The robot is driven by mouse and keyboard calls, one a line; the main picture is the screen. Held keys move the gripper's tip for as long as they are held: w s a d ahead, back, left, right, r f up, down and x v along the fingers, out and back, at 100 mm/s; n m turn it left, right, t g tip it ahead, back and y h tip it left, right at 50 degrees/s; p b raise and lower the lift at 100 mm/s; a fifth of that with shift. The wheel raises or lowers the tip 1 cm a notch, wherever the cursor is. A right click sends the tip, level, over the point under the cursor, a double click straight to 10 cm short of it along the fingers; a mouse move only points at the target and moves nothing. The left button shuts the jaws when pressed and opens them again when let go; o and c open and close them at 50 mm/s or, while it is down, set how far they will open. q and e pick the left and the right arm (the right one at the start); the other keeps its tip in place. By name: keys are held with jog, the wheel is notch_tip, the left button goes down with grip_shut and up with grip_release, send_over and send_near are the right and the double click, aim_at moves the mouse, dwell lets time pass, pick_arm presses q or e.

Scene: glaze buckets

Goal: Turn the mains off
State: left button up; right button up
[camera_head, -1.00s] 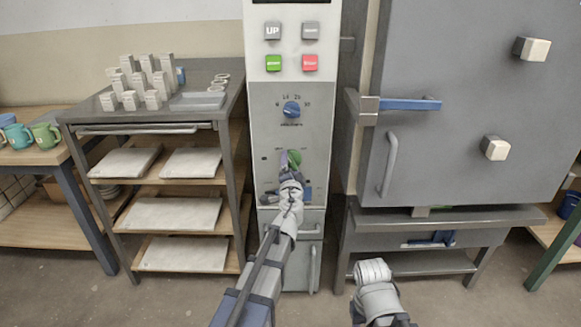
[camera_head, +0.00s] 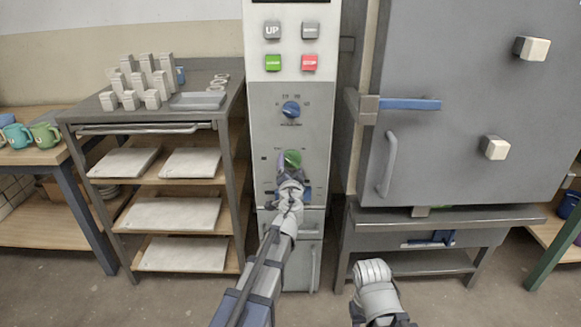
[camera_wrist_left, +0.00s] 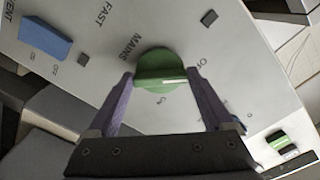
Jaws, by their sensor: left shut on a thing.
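The green mains knob (camera_head: 292,158) is on the grey control column, below a blue dial (camera_head: 291,109). In the left wrist view the green knob (camera_wrist_left: 160,66) sits under the printed word MAINS, with a pale line across its near edge. My left gripper (camera_head: 289,170) is at the knob. In the left wrist view its two purple fingers (camera_wrist_left: 163,82) are on either side of the knob and shut on it. The small position labels around the knob are partly hidden or hard to read. My right gripper (camera_head: 373,272) is low, apart from the column; its jaws are unclear.
A blue rocker switch (camera_wrist_left: 45,38) is beside the knob on the panel. Green and red buttons (camera_head: 310,62) are higher up. A grey kiln door (camera_head: 460,110) with a handle is to the right. A shelf rack (camera_head: 150,128) with slabs stands to the left.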

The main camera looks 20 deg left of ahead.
pick_arm(q)
jog(key=o, duration=1.1)
jog(key=shift+o, duration=0.2)
jog(key=shift+s, duration=0.1)
jog(key=v, duration=0.7)
jog(key=shift+s, duration=0.35)
jog(key=shift+d, duration=0.15)
